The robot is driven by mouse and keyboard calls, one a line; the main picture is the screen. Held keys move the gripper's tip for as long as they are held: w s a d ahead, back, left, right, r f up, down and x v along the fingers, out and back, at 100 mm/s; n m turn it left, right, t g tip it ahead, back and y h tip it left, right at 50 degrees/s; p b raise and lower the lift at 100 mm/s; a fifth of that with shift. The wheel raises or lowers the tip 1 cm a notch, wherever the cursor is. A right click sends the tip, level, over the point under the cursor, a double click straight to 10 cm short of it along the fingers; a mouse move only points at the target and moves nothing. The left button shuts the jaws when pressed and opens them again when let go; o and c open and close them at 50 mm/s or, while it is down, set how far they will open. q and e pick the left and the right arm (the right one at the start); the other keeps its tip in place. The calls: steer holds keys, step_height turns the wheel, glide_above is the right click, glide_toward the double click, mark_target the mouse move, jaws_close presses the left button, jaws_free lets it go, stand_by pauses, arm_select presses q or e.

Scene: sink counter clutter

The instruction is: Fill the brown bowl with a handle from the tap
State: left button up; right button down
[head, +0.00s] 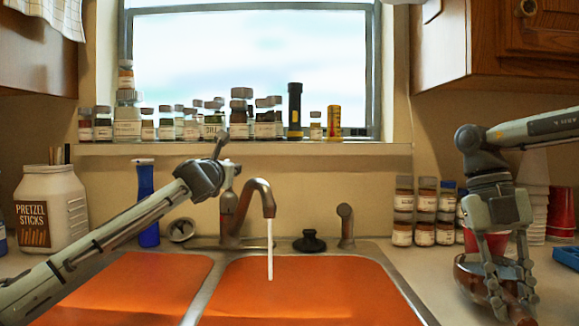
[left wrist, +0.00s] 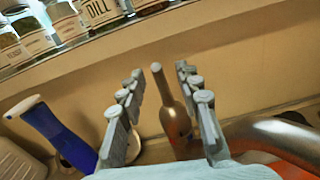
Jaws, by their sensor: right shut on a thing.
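The brown bowl (head: 470,275) is over the counter at the right, partly hidden by my right gripper (head: 511,302), which is shut on it. My left gripper (head: 224,152) is beside the upper part of the tap. In the left wrist view its fingers (left wrist: 158,72) are apart, with the upright tap lever (left wrist: 173,115) showing between and beyond them.
The sink has two orange basins (head: 310,295), with a divider between. A black stopper (head: 309,241) and a sprayer (head: 345,225) stand right of the tap. A blue bottle (head: 147,205) and pretzel jar (head: 50,208) are at left. Spice jars (head: 402,212) and red cups (head: 561,212) are at right.

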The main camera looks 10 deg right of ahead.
arm_select(q)
steer(key=shift+w, duration=0.15)
jaws_close()
stand_by(0.4)
